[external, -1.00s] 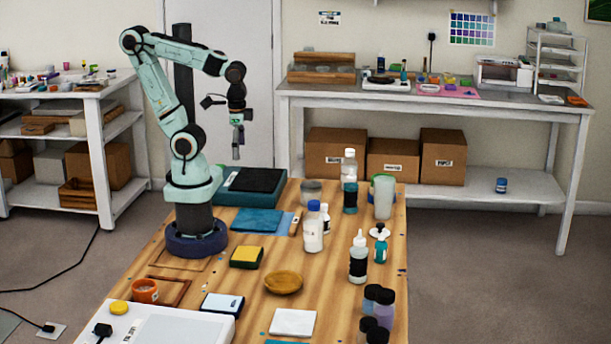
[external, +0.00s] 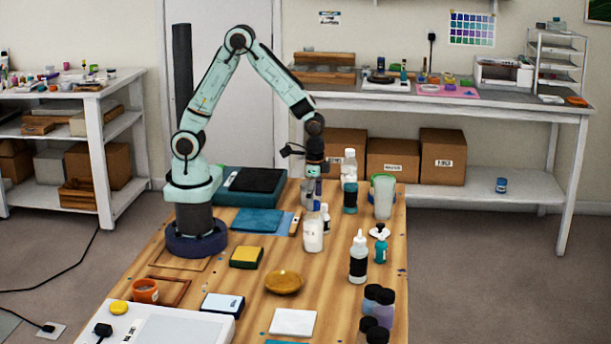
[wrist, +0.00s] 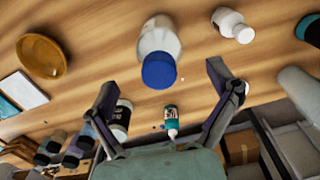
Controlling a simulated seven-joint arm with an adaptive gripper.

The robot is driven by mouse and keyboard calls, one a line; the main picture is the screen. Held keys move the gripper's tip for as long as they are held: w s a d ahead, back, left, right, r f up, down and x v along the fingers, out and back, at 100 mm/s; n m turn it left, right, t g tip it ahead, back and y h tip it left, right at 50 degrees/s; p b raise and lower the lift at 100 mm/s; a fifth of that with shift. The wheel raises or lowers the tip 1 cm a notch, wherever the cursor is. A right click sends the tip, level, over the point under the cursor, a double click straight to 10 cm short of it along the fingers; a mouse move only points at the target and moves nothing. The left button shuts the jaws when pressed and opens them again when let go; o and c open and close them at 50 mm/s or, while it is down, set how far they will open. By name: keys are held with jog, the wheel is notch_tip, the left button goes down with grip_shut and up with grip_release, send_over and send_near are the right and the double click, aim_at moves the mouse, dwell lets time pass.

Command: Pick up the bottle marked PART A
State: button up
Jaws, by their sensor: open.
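A white bottle with a blue cap stands upright on the wooden table; its body (external: 313,237) shows below my gripper in the external view. In the wrist view its blue cap (wrist: 160,71) lies just ahead of the gap between my fingers. My gripper (external: 312,195) is open, pointing down over this bottle and covering its cap in the external view; in the wrist view its spread fingers (wrist: 160,80) hold nothing. A white bottle with a black label (external: 358,263) stands further forward and right. No PART A marking is legible on any bottle.
A small white bottle (external: 326,220) stands close behind the blue-capped one. A wooden dish (external: 284,283) lies in front.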

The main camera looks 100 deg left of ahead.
aim_at(314, 219)
notch_tip(314, 219, down, 6)
jog(key=shift+r, duration=0.15)
jog(key=c, duration=1.3)
